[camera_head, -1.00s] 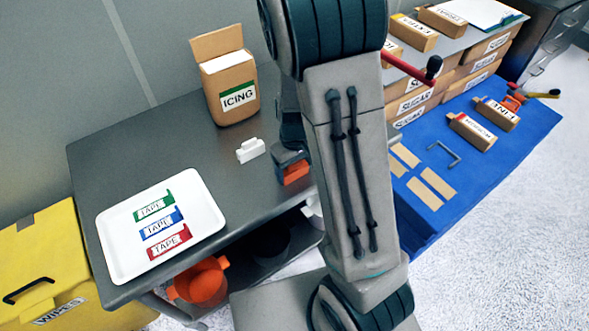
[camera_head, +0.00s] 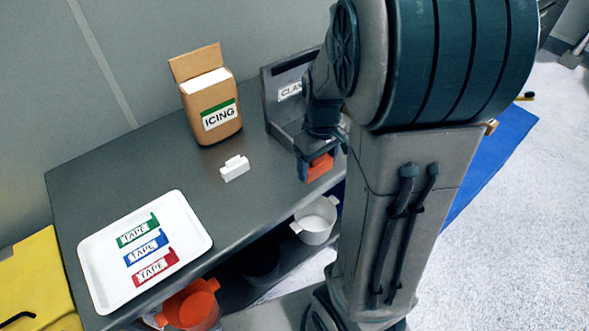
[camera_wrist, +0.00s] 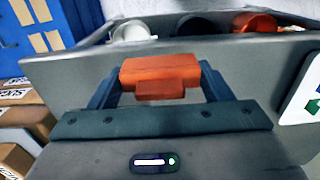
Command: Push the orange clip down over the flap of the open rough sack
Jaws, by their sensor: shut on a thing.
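The orange clip (camera_wrist: 160,78) is held between the fingers of my gripper (camera_head: 318,168), over the right part of the grey table; the clip also shows in the head view (camera_head: 320,167). In the wrist view the gripper fingers (camera_wrist: 158,88) close on both sides of the clip. The open sack (camera_head: 210,110) is a brown bag labelled ICING at the back of the table, with its flap (camera_head: 195,62) standing up behind a white top. The clip is apart from the sack, to its right and nearer the front.
A white clip-like piece (camera_head: 235,168) lies on the table between sack and gripper. A dark holder with a label (camera_head: 289,91) stands right of the sack. A white tray (camera_head: 193,205) with tape boxes is at front left. Pots sit on the shelf below.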

